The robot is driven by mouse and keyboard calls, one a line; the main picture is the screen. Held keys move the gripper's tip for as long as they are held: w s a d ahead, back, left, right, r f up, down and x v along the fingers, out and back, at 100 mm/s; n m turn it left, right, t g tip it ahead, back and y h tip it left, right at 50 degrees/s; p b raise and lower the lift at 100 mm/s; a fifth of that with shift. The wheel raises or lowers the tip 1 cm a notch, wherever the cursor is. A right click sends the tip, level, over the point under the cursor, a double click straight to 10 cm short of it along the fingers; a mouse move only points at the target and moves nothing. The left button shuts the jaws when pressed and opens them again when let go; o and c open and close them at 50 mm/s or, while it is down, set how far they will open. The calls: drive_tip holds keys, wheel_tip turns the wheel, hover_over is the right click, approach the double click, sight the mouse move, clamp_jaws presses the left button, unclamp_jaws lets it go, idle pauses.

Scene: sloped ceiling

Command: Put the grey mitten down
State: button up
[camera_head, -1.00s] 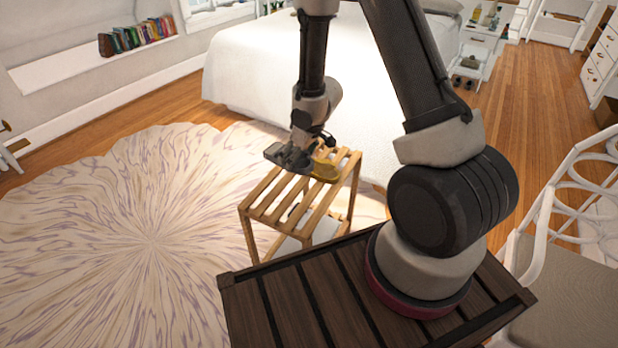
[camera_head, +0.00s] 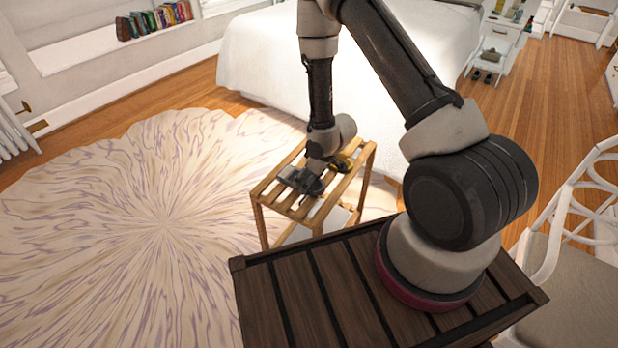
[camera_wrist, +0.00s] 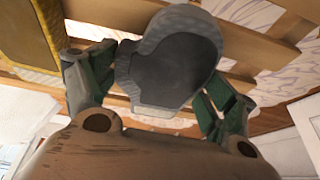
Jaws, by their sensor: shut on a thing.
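The grey mitten (camera_head: 297,179) is at the slatted top of a small wooden rack (camera_head: 271,190). In the wrist view the mitten (camera_wrist: 178,62) has a dark grey face and a lighter grey rim, and sits between the two fingers. My gripper (camera_wrist: 160,92) is shut on it. In the head view my gripper (camera_head: 313,178) points down over the rack. I cannot tell whether the mitten touches the slats.
A yellow thing with a dark face (camera_head: 342,163) lies on the rack beside the mitten; it also shows in the wrist view (camera_wrist: 30,38). A white bed (camera_head: 260,65) stands behind the rack. A round patterned rug (camera_head: 130,220) is to the left.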

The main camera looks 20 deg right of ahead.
drive_tip(key=o, duration=0.9)
drive_tip(key=shift+f, duration=0.1)
drive_tip(key=s+d+r+m+h, duration=0.15)
drive_tip(key=d+r, duration=0.25)
drive_tip(key=r, duration=0.7)
drive_tip(key=s+d+r+m+t+h, duration=0.1)
drive_tip(key=s+d+r, duration=0.3)
drive_tip(key=r, duration=0.8)
drive_tip(key=s+d+r+m+h, duration=0.1)
drive_tip(key=d+r, duration=0.4)
drive_tip(key=r, duration=0.6)
drive_tip(key=s+r+m, duration=0.1)
drive_tip(key=s+r, duration=0.3)
drive_tip(key=s, duration=0.2)
drive_tip(key=s+r+m, duration=0.1)
drive_tip(key=s+r, duration=0.3)
drive_tip(key=s, duration=0.3)
drive_tip(key=s+r+m, duration=0.2)
drive_tip(key=s+r, duration=0.3)
drive_tip(key=s, duration=0.1)
drive_tip(key=shift+s+d+y, duration=0.15)
drive_tip(key=shift+s+y, duration=0.1)
drive_tip(key=shift+s, duration=0.05)
